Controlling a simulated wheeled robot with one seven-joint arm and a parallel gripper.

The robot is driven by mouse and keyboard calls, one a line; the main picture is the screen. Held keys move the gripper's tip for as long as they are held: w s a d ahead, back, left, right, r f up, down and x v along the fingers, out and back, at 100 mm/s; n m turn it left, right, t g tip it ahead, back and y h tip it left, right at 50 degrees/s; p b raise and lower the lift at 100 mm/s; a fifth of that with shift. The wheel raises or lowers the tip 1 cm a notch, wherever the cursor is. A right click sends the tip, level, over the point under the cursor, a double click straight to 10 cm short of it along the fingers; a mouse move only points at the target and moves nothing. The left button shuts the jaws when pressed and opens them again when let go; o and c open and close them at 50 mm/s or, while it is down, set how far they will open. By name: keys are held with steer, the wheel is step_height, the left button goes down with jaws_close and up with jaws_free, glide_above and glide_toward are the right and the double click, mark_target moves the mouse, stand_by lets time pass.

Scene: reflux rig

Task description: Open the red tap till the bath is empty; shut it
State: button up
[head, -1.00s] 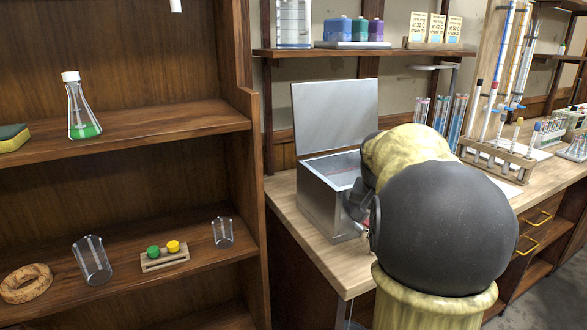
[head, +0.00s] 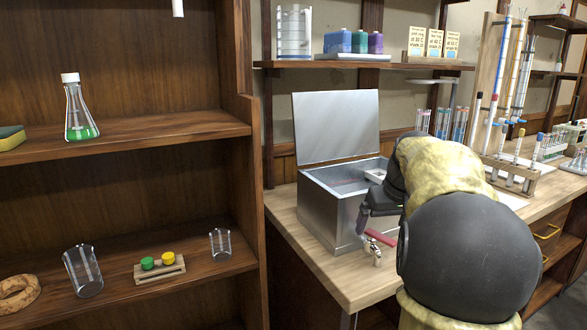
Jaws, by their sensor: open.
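The bath (head: 325,212) is a metal box with its lid (head: 336,127) raised, standing on the wooden bench. Its inside shows only in part, and I cannot tell whether liquid is in it. A metal tap (head: 374,252) with a red handle (head: 381,238) sticks out low at the bath's near right side. The handle lies roughly level, pointing to the right and slightly down. My gripper (head: 362,222) is open, just above and left of the tap, close to the bath's wall. It looks empty and apart from the handle, though my arm hides part of this area.
My arm covers the bench to the right of the bath. A test-tube rack (head: 512,175) stands farther right. A wooden shelf unit (head: 120,140) with a flask (head: 79,112) and beakers is at the left. A wall shelf (head: 350,65) with bottles hangs above the bath.

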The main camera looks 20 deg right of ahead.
steer(key=n, duration=0.1)
steer(key=n+y+b, duration=0.1)
steer(key=n, duration=0.1)
steer(key=shift+w+d+f+b, duration=0.15)
steer(key=shift+w+d+b, duration=0.1)
steer(key=shift+w+b, duration=0.15)
steer(key=p+v, duration=0.8)
steer(key=v, duration=1)
steer(key=w+a+r+g+p, duration=0.1)
steer(key=w+a+p, duration=0.1)
steer(key=a+p, duration=0.65)
steer(key=w+a+r+p, duration=0.1)
steer(key=w+a+p, duration=0.3)
steer(key=p, duration=0.8)
steer(key=s+a+r+p, duration=0.2)
steer(key=s+a+p, duration=0.7)
steer(key=a+p, duration=0.4)
steer(key=shift+r+g+p, duration=0.2)
steer(key=shift+g+p, duration=0.2)
steer(key=shift+p, duration=0.6)
